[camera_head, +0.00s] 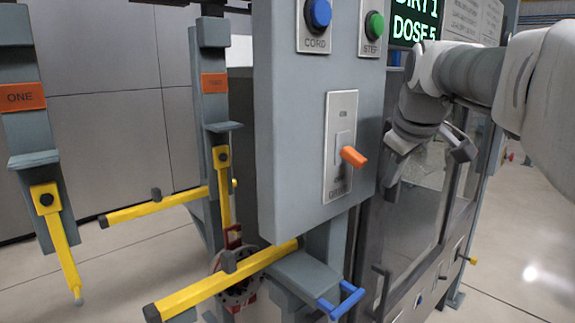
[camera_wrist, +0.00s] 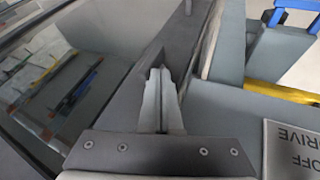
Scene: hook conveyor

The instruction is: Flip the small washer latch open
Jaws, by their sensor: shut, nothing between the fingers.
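The glass-fronted cabinet (camera_head: 418,215) stands right of the grey control box, with a dark frame around its pane. A small dark upright piece (camera_head: 380,287) shows on the frame's lower left; I cannot tell whether it is the latch or which way it is turned. My gripper (camera_head: 392,172) is by the cabinet's upper left, beside the control box, partly hidden by my wrist. In the wrist view my gripper (camera_wrist: 160,75) is shut and empty, its fingertips close over the dark frame (camera_wrist: 130,75). I cannot tell whether they touch it.
The control box (camera_head: 290,130) carries an orange lever (camera_head: 353,157), a blue button (camera_head: 318,13) and a green button (camera_head: 374,24). A blue handle (camera_head: 342,299) and a yellow bar (camera_head: 220,283) stick out below. Hanging yellow hooks (camera_head: 62,240) are at left. Open floor lies right.

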